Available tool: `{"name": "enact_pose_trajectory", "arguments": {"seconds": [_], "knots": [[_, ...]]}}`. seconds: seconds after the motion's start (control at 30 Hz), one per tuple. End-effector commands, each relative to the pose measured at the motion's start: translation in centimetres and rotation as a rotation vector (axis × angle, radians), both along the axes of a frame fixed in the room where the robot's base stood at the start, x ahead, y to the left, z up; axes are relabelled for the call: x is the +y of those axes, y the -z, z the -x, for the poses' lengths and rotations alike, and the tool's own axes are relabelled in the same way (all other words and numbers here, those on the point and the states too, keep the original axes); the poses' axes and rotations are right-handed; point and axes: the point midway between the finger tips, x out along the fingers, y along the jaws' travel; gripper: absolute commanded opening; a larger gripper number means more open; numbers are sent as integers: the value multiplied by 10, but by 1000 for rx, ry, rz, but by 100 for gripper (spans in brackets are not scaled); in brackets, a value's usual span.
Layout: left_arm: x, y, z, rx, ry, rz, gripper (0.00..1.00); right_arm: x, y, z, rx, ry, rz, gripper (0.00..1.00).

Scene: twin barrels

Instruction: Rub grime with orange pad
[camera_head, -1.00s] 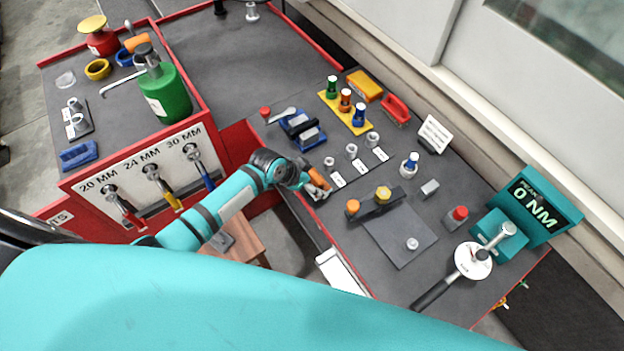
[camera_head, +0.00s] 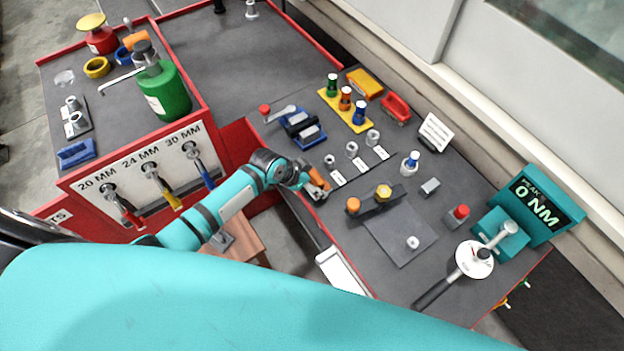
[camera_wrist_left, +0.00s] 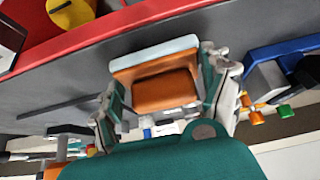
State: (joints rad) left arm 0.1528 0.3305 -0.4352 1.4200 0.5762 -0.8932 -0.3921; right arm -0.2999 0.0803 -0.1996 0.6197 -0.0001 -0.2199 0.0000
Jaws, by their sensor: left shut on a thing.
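The orange pad (camera_head: 316,177) is in my left gripper (camera_head: 318,191), near the red-edged left side of the workbench, beside the labelled row of sockets. In the left wrist view, the orange pad (camera_wrist_left: 165,88) has a pale layer along its far edge. The two fingers of my left gripper (camera_wrist_left: 168,98) are shut on the pad from both sides. I cannot tell whether the pad touches the bench top. I cannot make out any grime for sure; the pad and gripper hide part of the surface. My right gripper is not in view.
A blue vise-like fixture (camera_head: 302,128) stands just behind the gripper. Small sockets (camera_head: 351,149) and a dark bar with an orange knob (camera_head: 353,205) are to its right. A torque wrench (camera_head: 440,290) and teal display (camera_head: 540,208) stand farther right. A grey plate (camera_head: 398,245) is mostly bare.

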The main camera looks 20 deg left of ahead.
Motion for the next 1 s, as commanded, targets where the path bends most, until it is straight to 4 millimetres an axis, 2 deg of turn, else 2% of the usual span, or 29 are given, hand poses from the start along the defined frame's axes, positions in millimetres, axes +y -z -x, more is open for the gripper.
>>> {"name": "enact_pose_trajectory", "arguments": {"seconds": [0.37,0.63,1.0], "knots": [[-20,-4,16,2,2,2,54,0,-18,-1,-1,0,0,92],[-28,-2,22,1,1,0,54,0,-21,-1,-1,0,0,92],[-47,1,38,2,1,-1,54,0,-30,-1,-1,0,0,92]]}}
